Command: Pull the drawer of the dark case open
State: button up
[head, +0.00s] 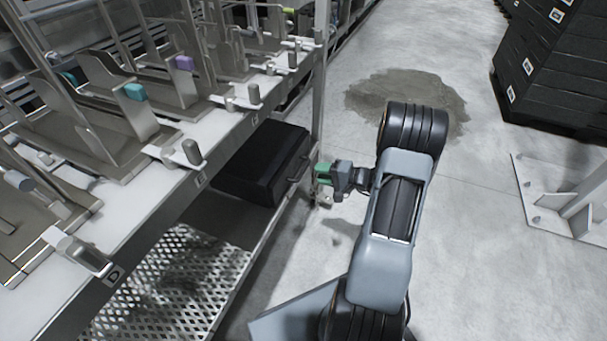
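The dark case (250,158) sits on the lower perforated shelf of the metal rack, left of centre. Its front faces right, towards the aisle, and a bar-like handle (298,168) shows there. No gap of an open drawer shows on that front. My gripper (320,184) is just right of the case front, close to the handle, and points left at it. A small gap seems to lie between them. The fingertips are small and partly hidden, so whether they are open or shut is unclear.
A rack post (319,95) stands just behind my gripper. The upper shelf (180,125), with several metal holders and coloured tabs, overhangs the case. Dark stacked crates (555,65) and a metal foot plate (560,205) stand at right. The floor between is clear, with a dark stain (400,92).

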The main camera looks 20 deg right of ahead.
aim_at(303, 170)
jog(key=b+x, duration=0.1)
jog(key=x, duration=0.5)
jog(key=shift+w+a, duration=0.2)
jog(key=shift+a, duration=0.1)
jog(key=shift+c, duration=0.3)
grip_shut()
